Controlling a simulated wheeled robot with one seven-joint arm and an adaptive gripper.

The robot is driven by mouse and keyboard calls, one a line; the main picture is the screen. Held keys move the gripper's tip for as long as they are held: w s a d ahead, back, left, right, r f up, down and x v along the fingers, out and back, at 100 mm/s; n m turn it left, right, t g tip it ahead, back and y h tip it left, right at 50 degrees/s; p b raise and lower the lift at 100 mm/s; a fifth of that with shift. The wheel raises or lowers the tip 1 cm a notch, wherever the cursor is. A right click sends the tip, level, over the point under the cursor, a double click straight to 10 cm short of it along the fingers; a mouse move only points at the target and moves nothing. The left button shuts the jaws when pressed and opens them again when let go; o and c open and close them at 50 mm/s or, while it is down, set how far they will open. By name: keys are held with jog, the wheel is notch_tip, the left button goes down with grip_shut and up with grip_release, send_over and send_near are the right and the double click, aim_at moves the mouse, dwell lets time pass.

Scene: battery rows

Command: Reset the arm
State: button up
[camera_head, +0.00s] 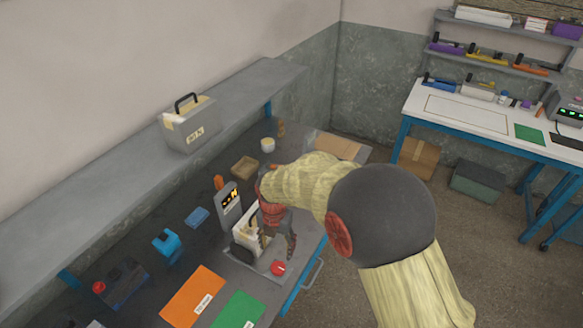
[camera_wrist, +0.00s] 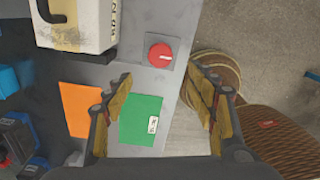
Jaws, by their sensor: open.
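My arm, in a pale yellow cover with a dark round joint, reaches from the right over the grey workbench (camera_head: 140,262) in the head view. My gripper (camera_head: 279,240) points down beside a white and grey battery (camera_head: 249,231) and partly covers it. In the wrist view my gripper (camera_wrist: 164,98) has its yellow-padded fingers wide apart with nothing between them touching either pad. The battery (camera_wrist: 88,22) sits at the top left of that view, apart from the fingers.
Orange (camera_head: 193,297) and green (camera_head: 239,311) mats lie at the front. Another battery (camera_head: 190,128) stands on the shelf.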

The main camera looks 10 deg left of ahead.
jog(key=s+d+r+m+t+b, duration=0.1)
jog(key=s+d+r+m+t, duration=0.1)
jog(key=s+d+r+m, duration=0.5)
jog(key=s+d+r+m+t+b, duration=0.1)
jog(key=s+d+r+m, duration=0.6)
jog(key=d+m, duration=0.6)
jog(key=s+d+r+m+t+b, duration=0.2)
jog(key=s+d+r+m, duration=0.5)
jog(key=m, duration=0.7)
jog(key=d+r, duration=0.2)
jog(key=d, duration=0.1)
jog(key=shift+d+r+t, duration=0.3)
jog(key=shift+d, duration=0.05)
